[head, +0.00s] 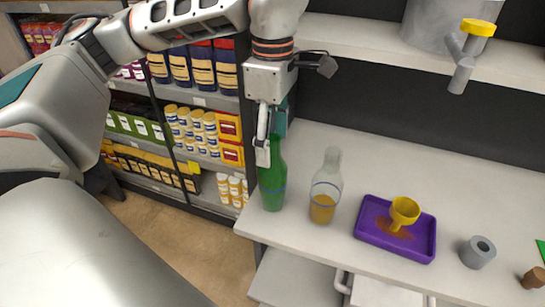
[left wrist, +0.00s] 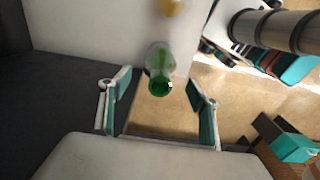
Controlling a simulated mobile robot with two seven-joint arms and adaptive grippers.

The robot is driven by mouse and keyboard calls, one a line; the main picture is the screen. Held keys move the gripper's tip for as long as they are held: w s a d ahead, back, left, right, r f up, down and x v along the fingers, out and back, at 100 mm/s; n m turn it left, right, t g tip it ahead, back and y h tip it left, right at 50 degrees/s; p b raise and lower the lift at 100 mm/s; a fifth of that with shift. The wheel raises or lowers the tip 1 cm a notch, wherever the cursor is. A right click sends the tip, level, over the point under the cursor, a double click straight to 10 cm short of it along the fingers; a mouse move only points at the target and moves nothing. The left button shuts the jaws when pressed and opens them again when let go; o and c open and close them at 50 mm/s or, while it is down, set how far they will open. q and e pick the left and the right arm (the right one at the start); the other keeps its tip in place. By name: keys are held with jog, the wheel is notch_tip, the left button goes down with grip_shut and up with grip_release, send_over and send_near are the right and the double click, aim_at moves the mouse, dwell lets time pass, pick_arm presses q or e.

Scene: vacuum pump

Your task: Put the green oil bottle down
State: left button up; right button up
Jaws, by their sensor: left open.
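The green oil bottle (head: 272,185) stands upright on the left end of the white counter (head: 340,258) in the head view. My left gripper (head: 271,140) hangs over the bottle with its fingers near the neck. In the left wrist view the green bottle (left wrist: 160,70) shows from above, and the fingers of my left gripper (left wrist: 161,105) are spread wide, with a gap on each side of the bottle. Part of the bottle's neck is hidden behind a finger in the head view. My right gripper is not in view.
A clear bottle with amber liquid (head: 325,190) stands close to the right. Beyond it are a purple tray (head: 373,239) holding a yellow funnel (head: 404,211), a grey cylinder (head: 478,252) and a brown cork (head: 534,277). Stocked shelves (head: 190,95) stand behind, left of the counter.

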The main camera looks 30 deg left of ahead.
pick_arm(q)
jog(key=shift+r, duration=2.65)
